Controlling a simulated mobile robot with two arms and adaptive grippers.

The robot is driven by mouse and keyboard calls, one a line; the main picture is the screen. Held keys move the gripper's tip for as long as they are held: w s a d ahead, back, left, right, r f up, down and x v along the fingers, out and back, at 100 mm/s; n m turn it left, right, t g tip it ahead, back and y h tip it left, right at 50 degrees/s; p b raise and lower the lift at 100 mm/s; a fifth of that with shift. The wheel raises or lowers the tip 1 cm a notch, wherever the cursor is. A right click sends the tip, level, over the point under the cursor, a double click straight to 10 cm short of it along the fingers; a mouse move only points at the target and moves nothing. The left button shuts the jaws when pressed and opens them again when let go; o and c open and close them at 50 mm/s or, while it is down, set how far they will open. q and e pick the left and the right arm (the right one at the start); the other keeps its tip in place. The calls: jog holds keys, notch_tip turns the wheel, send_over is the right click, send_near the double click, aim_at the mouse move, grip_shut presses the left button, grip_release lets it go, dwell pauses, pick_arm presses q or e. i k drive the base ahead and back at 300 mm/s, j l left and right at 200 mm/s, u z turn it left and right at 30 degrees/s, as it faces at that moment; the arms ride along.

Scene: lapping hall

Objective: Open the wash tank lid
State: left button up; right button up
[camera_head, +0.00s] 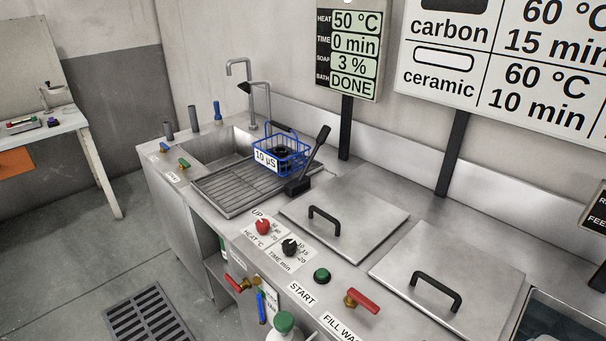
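Two flat steel lids with black bar handles lie shut on the counter in the head view. The left lid (370,232) is behind the heat and time knobs, with its handle (324,217) near its front edge. The right lid (470,262) is further right, behind the red-handled valve, with its handle (435,291) near its front edge. Neither lid carries a readable name, so I cannot tell for certain which is the wash tank lid. Neither of my grippers is in view.
A blue basket (293,160) labelled 10 µS stands on the ribbed drainboard (225,190), beside a black lever (314,155). A red knob (263,226), black knob (290,247) and green button (321,276) line the front. The display (350,48) reads 50 °C, 0 min, DONE.

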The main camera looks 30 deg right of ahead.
aim_at(350, 221)
jog(key=z, duration=1.35)
